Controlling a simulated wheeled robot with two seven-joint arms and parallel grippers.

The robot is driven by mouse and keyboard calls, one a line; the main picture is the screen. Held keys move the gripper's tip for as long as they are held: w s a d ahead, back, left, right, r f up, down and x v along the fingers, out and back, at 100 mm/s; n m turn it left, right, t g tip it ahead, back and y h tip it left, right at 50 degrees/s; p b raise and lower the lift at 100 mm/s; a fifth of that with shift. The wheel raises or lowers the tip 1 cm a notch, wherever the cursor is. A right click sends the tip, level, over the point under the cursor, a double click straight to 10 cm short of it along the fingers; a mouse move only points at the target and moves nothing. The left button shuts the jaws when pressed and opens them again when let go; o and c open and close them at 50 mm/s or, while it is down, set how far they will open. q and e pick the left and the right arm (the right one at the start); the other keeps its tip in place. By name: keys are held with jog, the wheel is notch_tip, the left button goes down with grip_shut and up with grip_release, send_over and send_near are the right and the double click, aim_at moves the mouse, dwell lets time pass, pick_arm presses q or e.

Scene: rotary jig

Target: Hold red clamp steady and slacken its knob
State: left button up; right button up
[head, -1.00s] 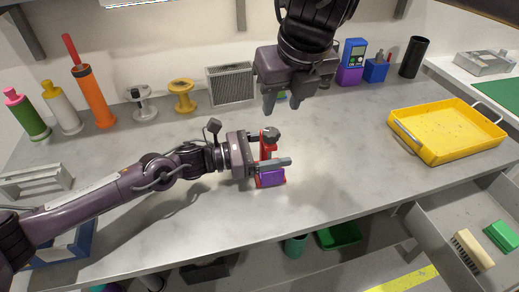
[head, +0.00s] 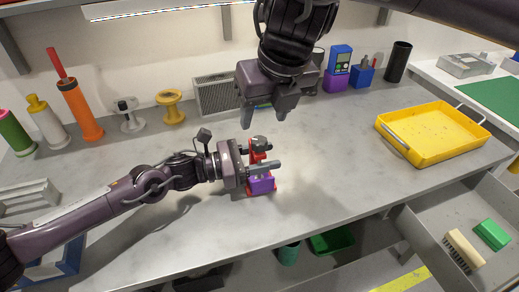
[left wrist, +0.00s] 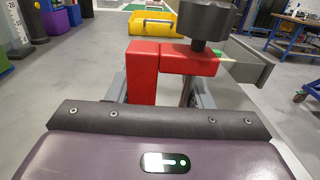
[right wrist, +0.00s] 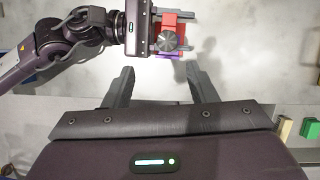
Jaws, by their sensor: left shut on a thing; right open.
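The red clamp (head: 258,157) stands on the grey bench with a dark round knob (head: 260,143) on top and a purple block (head: 261,185) at its base. In the left wrist view the red clamp body (left wrist: 142,73) and its black knob (left wrist: 206,22) are close in front. My left gripper (head: 262,167) is shut on the red clamp from the left. My right gripper (head: 264,118) is open and empty, above and behind the clamp, pointing down. In the right wrist view the knob (right wrist: 173,39) lies beyond the open fingers (right wrist: 160,84), apart from them.
A yellow tray (head: 432,155) sits on the right of the bench. Spools, bottles and an orange tube (head: 80,111) stand at the back left. A grey vented box (head: 217,96) is behind my right gripper. The bench front around the clamp is clear.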

aim_at(259, 144)
jog(key=s+a+f+m+g+y, duration=0.2)
jog(key=s+a+m+g+y, duration=0.35)
jog(key=s+a+y, duration=0.5)
jog(key=w+d+m+t+y, duration=0.3)
jog(key=w+d+m+y, duration=0.25)
jog(key=m, duration=0.45)
jog(key=w+d+f+m+t+h, duration=0.1)
jog(key=w+d+f+m+t, duration=0.1)
jog(key=d+f+m+t, duration=0.3)
jog(key=w+d+f+m+t+h, duration=0.1)
jog(key=w+d+f+m+t, duration=0.25)
jog(key=d+m, duration=0.4)
jog(key=s+x, duration=0.1)
jog(key=x, duration=1)
jog(key=shift+a+f+g, duration=0.3)
jog(key=shift+a+f, duration=0.05)
jog(key=shift+a, duration=0.05)
jog(key=shift+c, duration=0.4)
